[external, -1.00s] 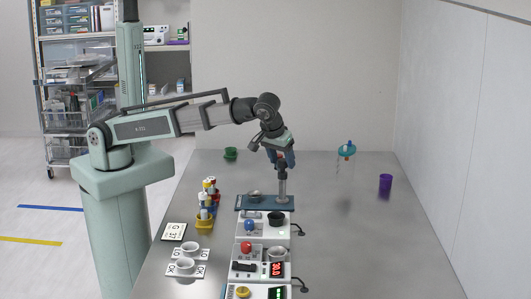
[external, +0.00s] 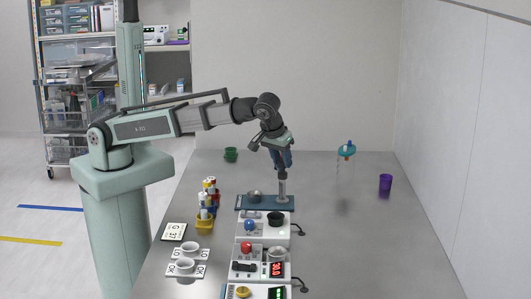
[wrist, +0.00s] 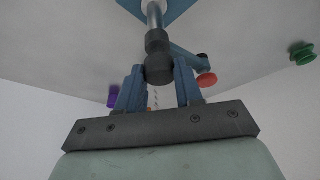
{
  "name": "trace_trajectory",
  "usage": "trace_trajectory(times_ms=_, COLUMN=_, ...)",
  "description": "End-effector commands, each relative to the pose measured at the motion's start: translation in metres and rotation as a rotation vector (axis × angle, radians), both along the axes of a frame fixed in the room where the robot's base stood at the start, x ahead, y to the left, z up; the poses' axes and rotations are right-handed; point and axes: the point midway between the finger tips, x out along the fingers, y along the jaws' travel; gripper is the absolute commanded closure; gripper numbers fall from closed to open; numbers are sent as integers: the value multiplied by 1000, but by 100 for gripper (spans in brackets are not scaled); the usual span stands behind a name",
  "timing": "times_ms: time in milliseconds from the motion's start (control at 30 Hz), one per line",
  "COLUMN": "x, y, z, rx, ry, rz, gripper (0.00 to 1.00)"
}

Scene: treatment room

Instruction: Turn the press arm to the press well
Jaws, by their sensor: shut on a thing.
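The press has a blue base plate (external: 245,206) with an upright metal post (external: 283,190). A small metal cup (external: 255,196), which looks like the press well, sits on the plate left of the post. My gripper (external: 283,166) points down over the post. In the wrist view its blue fingers (wrist: 159,85) stand either side of the dark hub (wrist: 159,72) at the post's top and are shut on it. My gripper hides the arm in the external view.
Instrument boxes (external: 250,252) with knobs and displays stand in a row in front of the press. A vial rack (external: 204,225) stands to the left.

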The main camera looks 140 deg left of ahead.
Motion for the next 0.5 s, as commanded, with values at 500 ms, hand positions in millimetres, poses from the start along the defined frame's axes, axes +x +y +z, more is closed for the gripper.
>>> trace_trajectory(times_ms=500, x=3, y=1, z=0, rx=0, ry=3, rz=189, gripper=100)
